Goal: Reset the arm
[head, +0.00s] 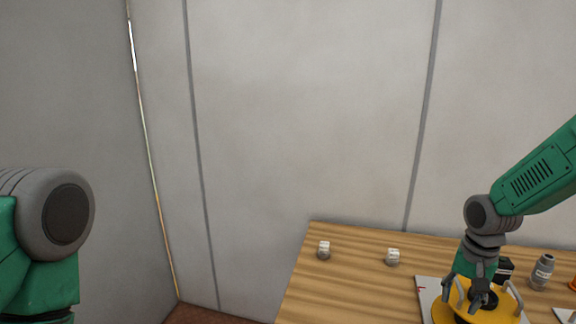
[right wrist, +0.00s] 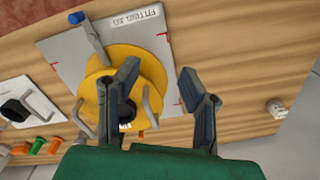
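My right gripper (head: 478,288) is above the yellow round fixture (head: 440,314) on the wooden table. In the right wrist view the two fingers of this gripper (right wrist: 158,71) stand apart with nothing held between them. The yellow fixture (right wrist: 149,68) has grey hooked posts and a dark centre part, and lies partly behind the left finger. It sits on a pale plate (right wrist: 62,55) with a printed label and red marks. Of my left arm only a green and grey link shows at the left of the head view; its gripper is out of the picture.
Two small white-topped pieces (head: 324,250) (head: 392,257) stand on the table (head: 345,295) left of the plate. A grey bottle (head: 542,272) and a black block (head: 504,268) are to the right. Orange and green pieces (right wrist: 38,146) show in the wrist view. Walls stand behind.

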